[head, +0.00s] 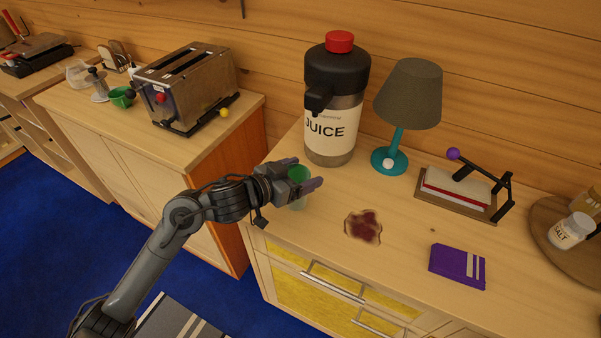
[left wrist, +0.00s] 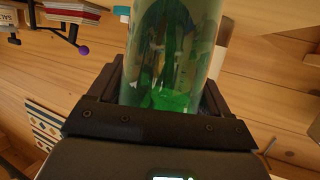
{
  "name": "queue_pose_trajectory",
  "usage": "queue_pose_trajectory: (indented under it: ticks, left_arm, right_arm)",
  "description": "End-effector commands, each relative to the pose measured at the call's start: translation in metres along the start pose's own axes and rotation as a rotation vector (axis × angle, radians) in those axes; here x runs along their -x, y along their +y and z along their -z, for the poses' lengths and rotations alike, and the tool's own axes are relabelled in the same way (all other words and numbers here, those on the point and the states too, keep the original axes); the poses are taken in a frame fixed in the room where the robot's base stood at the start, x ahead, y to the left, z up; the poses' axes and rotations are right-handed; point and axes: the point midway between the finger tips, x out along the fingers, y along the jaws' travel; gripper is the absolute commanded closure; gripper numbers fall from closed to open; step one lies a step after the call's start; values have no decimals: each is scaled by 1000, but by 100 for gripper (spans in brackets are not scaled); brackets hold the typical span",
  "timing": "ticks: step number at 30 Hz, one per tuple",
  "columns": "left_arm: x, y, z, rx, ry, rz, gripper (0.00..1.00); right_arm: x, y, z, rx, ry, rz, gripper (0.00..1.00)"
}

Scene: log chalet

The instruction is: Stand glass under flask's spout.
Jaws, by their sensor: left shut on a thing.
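The flask (head: 333,133) stands upright on the counter, with a black top, a red cap and a JUICE label. Its black spout (head: 318,98) points toward the front left. My left gripper (head: 298,190) is shut on the green-tinted glass (head: 299,174), in front of and a little left of the flask. The glass also fills the middle of the left wrist view (left wrist: 172,55), between the fingers. I cannot tell whether its base touches the counter. The glass appears apart from the flask. My right gripper is not in view.
A teal lamp (head: 396,140) with a grey shade stands right of the flask. A slice of toast with jam (head: 363,226), a purple packet (head: 457,266) and a lever press (head: 458,193) lie further right. A toaster (head: 188,88) stands on the left cabinet (head: 120,122), across a gap.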

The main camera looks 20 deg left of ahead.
Motion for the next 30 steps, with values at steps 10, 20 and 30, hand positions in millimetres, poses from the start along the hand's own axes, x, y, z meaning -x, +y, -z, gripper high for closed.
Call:
queue_pose_trajectory:
  ticks: [10,20,30]
  left_arm:
    - [-1,0,-3,0,-1,0,0]
    - [8,-1,0,-1,-1,1,0]
    - [67,0,0,-4,-2,0,0]
  right_arm:
    - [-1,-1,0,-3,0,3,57]
    - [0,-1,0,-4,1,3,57]
    - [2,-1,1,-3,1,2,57]
